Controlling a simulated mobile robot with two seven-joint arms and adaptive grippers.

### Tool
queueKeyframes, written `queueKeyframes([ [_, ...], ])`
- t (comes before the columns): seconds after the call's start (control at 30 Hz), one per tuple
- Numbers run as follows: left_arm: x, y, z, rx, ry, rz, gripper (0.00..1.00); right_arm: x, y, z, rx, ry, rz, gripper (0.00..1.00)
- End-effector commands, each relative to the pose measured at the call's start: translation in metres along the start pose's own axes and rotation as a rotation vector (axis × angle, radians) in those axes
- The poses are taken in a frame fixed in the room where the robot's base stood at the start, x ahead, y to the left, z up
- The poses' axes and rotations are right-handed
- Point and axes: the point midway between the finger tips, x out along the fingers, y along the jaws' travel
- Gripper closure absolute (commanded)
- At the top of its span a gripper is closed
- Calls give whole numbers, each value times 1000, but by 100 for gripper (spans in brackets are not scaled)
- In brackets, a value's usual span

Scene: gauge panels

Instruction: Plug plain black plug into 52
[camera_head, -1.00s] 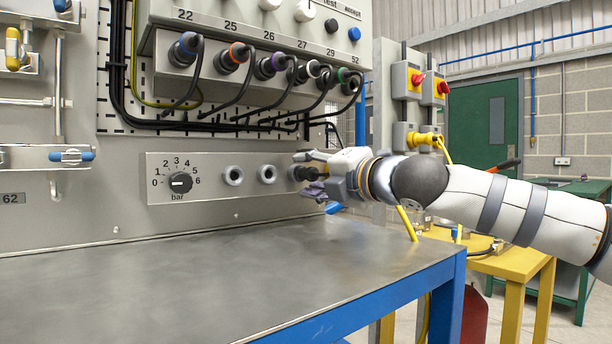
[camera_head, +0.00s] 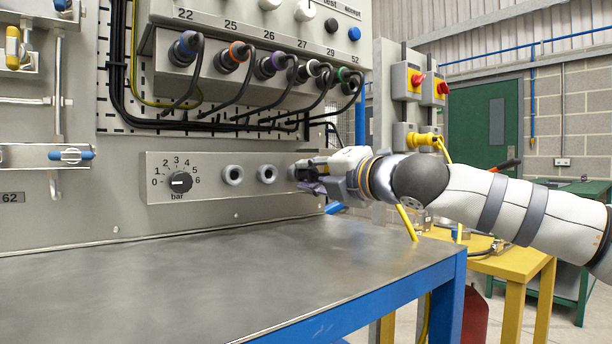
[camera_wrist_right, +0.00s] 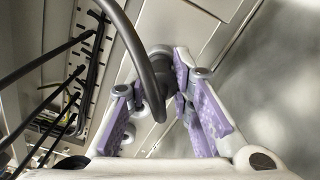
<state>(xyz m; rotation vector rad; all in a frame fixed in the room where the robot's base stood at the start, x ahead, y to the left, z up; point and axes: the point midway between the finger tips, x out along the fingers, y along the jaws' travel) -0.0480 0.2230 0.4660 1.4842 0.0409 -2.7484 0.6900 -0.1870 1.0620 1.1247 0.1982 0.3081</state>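The plain black plug (camera_wrist_right: 160,68) shows in the right wrist view between purple-padded fingers, its thick dark cable curving up. My right gripper (camera_head: 306,173) is at the rightmost grey holder (camera_head: 294,172) of the lower panel; it also shows in the right wrist view (camera_wrist_right: 158,88). Its fingers look closed on the plug from both sides. In the head view fingers mostly hide the plug; I cannot tell whether it still sits in the holder. The label 52 (camera_head: 353,57) is at the right end of the upper row; the socket under it is hidden behind plugs and cables. My left gripper is out of view.
Plugs with blue (camera_head: 184,49), orange (camera_head: 236,54), purple (camera_head: 270,66), white and green (camera_head: 344,75) rings fill the upper row, their black cables drooping below. Two empty grey holders (camera_head: 267,174) and a bar knob (camera_head: 180,183) are left of the gripper. The metal tabletop (camera_head: 210,280) is clear.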

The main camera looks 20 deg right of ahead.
Motion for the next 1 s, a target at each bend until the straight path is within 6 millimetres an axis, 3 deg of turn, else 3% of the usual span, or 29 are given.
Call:
queueKeyframes([
  [0.27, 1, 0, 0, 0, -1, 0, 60, -2, 0, 0, 0, 0, 0, 100],
  [1.0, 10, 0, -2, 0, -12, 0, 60, -32, 0, 0, 0, 0, 0, 100],
])
